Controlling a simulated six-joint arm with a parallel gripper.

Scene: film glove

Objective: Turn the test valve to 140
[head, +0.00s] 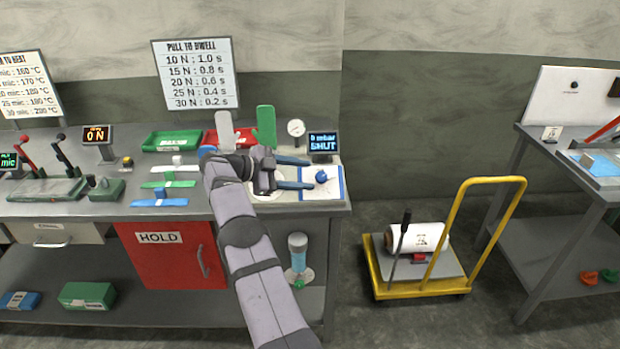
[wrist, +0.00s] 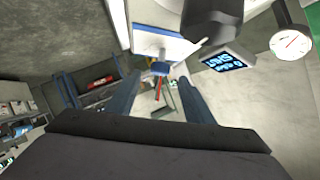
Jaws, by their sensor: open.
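The test valve has a blue knob (head: 321,176) on a white plate with a blue border (head: 335,190), at the right end of the left bench. The blue knob also shows in the wrist view (wrist: 160,68). My gripper (head: 311,174) is open, its two blue-grey fingers pointing right toward the knob. In the wrist view my gripper (wrist: 160,79) has the knob in line with its finger gap; I cannot tell whether the fingers reach around it. A display (head: 322,142) behind the valve reads 0 mbar, SHUT. A round gauge (head: 296,128) stands beside it; its reading is too small to tell.
A white hand form (head: 224,130) and a green hand form (head: 266,126) stand behind my wrist. Green (head: 170,141) and red bins sit at the bench back. A yellow cart (head: 420,290) with a roll stands on the floor to the right.

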